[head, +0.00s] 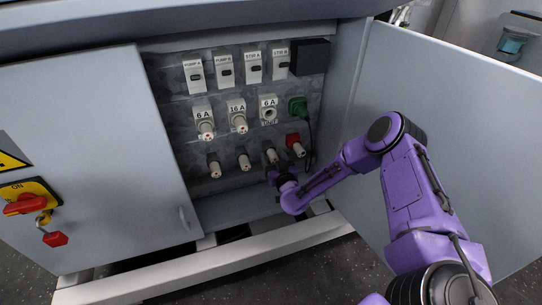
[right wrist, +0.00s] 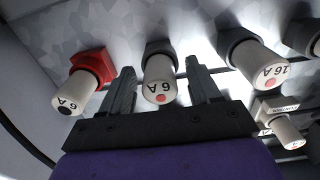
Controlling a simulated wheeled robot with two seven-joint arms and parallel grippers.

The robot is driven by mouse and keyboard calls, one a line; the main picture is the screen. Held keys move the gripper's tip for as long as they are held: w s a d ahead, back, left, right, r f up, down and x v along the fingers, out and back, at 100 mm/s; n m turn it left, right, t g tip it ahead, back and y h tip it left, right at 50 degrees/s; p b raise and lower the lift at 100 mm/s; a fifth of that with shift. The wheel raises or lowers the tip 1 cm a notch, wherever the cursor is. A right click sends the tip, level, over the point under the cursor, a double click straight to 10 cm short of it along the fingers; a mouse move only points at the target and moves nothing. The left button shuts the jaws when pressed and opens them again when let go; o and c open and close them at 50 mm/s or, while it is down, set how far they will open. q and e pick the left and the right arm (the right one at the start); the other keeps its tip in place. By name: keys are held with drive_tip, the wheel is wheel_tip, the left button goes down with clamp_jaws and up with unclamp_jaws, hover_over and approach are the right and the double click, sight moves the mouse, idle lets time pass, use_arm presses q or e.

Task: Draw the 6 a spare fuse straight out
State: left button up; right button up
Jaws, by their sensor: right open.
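A white 6 A spare fuse with a red dot (right wrist: 160,82) stands in a dark holder between the two fingers of my right gripper (right wrist: 160,68). The fingers are open on either side of it, with gaps visible. In the head view this fuse (head: 271,155) is in the bottom row, third from left, with my right gripper (head: 272,173) just below it, its fingers hard to make out. Another 6 A fuse with a red collar (right wrist: 84,84) sits to its left in the right wrist view. A 16 A fuse (right wrist: 259,66) sits to its right. My left gripper is out of view.
Above are fuse holders marked 6 A (head: 204,119) and 16 A (head: 237,115), and an open round 6 A socket (head: 268,113). A green plug (head: 298,105) with a cable hangs at right. Open cabinet doors stand left (head: 95,140) and right (head: 440,90).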

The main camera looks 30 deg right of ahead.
idle(0.3)
clamp_jaws()
drive_tip(key=shift+p+v, duration=0.95)
drive_tip(key=shift+v, duration=0.55)
drive_tip(key=shift+p+v, duration=0.6)
drive_tip(key=shift+v, duration=0.9)
